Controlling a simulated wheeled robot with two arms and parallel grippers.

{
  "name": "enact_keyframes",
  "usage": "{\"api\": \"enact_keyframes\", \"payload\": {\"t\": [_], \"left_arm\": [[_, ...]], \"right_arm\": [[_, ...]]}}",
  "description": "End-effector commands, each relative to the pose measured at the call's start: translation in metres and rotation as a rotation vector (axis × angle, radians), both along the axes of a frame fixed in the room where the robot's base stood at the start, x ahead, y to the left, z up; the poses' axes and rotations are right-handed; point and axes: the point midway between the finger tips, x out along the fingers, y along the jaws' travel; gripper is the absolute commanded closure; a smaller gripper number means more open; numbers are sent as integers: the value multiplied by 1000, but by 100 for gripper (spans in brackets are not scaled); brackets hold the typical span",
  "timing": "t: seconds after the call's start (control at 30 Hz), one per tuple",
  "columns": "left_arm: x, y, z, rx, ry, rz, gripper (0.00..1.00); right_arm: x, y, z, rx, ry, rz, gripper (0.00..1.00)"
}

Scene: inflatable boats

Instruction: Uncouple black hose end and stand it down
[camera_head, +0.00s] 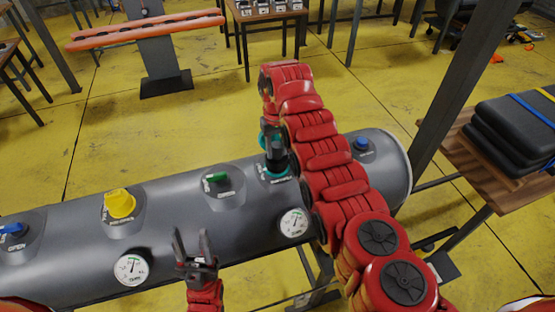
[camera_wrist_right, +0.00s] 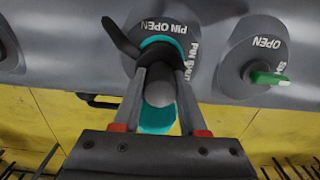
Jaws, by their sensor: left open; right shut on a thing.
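The grey tank (camera_head: 70,238) lies across the front of the head view. A dark hose end (camera_head: 275,160) with teal parts stands on a fitting at its right part. My right gripper (camera_wrist_right: 160,72) is shut around this hose end (camera_wrist_right: 159,90) in the right wrist view. A teal ring and "PIN OPEN" and "PIN SHUT" lettering show at the fitting, with a black lever (camera_wrist_right: 121,38) sticking out to the left. Whether the hose end is still coupled I cannot tell. My left gripper (camera_head: 193,243) is open and empty in front of the tank.
A wooden bench (camera_head: 468,150) with black cases and a dark post (camera_head: 455,85) stand right.

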Motion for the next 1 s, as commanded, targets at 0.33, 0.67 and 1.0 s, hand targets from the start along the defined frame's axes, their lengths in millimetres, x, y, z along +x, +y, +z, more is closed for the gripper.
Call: {"api": "enact_keyframes", "payload": {"t": [0.33,0.67,1.0], "left_arm": [[0,0,-2,0,0,0,50],[0,0,-2,0,0,0,50],[0,0,-3,0,0,0,50]], "right_arm": [[0,0,7,0,0,-1,100],[0,0,7,0,-1,0,100],[1,0,13,1,-3,-1,100]]}}
